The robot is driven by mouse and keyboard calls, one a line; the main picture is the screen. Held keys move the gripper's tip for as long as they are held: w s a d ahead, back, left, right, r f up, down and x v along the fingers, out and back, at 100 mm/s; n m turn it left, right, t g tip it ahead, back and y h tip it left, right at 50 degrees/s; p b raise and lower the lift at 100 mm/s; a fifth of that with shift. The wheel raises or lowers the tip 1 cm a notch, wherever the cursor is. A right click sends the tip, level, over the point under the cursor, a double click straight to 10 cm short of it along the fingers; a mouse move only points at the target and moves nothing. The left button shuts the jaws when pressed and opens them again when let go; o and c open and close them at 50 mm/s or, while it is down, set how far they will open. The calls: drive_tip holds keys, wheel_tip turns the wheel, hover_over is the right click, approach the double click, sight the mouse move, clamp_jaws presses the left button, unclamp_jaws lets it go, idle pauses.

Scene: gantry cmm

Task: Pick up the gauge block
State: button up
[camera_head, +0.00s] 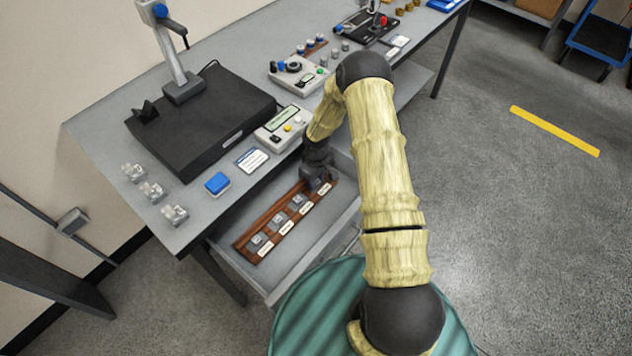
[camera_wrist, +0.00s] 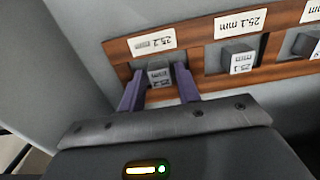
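A wooden rack (camera_head: 240,243) lies in the open drawer, with small grey gauge blocks in a row and a white label beside each. In the wrist view, the end gauge block (camera_wrist: 159,75) stands in its rack slot by a label (camera_wrist: 152,42) that seems to read 25.2 mm. My gripper (camera_wrist: 158,84) has its two purple fingers on either side of this block, with narrow gaps seeming to show. In the head view, my gripper (camera_head: 318,180) is low over the rack's right end and hides that block. The neighbouring gauge block (camera_wrist: 237,60) is by a 25.1 mm label.
The drawer (camera_head: 325,222) has low walls around the rack. The bench above holds a black plate (camera_head: 200,115) with a stand, a grey display box (camera_head: 282,128), a blue block (camera_head: 217,183) and several clear pieces (camera_head: 152,191). Another gauge block (camera_wrist: 304,44) shows at the right.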

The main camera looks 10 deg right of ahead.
idle(0.3)
clamp_jaws()
wheel_tip(320, 180, up, 10)
drive_tip(key=b, duration=0.1)
idle(0.5)
idle(0.4)
wheel_tip(320, 180, up, 16)
drive_tip(key=m+p, duration=0.7)
drive_tip(key=p, duration=1.3)
hover_over(316, 180)
drive_tip(key=s, duration=0.6)
drive_tip(key=shift+s+d+r+p, duration=0.1)
drive_tip(key=shift+s+r+p, duration=0.3)
drive_tip(key=shift+s, duration=0.1)
